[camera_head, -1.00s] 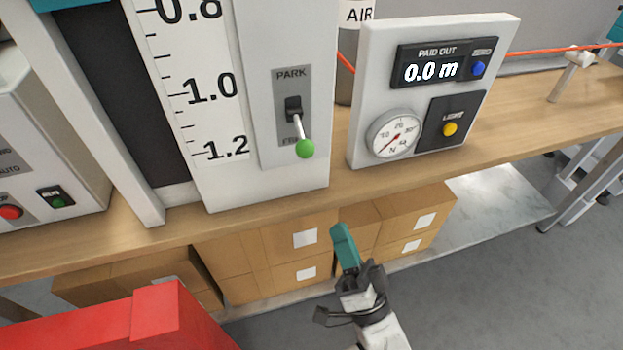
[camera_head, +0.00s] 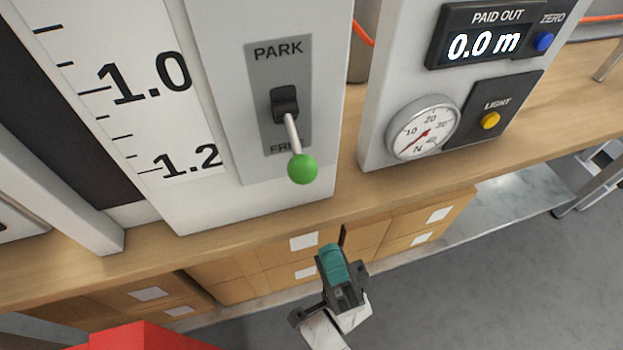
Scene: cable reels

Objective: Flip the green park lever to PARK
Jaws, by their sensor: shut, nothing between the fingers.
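The park lever (camera_head: 292,134) has a pale metal shaft and a green ball knob (camera_head: 302,169). It sticks out from a dark pivot on a grey plate (camera_head: 263,75) and slants down toward the lower label. The plate reads PARK at the top and a partly covered word starting FR at the bottom. My gripper (camera_head: 331,262), with teal fingertips, is shut and empty. In the picture it is below the knob and a little to its right, apart from it, in front of the bench edge.
The bench (camera_head: 350,195) carries a white scale panel (camera_head: 200,215) on the left. To the right stands a box with a PAID OUT display (camera_head: 484,45) reading 0.0 m, a blue button, a dial (camera_head: 423,127) and a yellow LIGHT button (camera_head: 490,120). Cardboard boxes (camera_head: 275,255) sit below. A red block (camera_head: 145,338) is at lower left.

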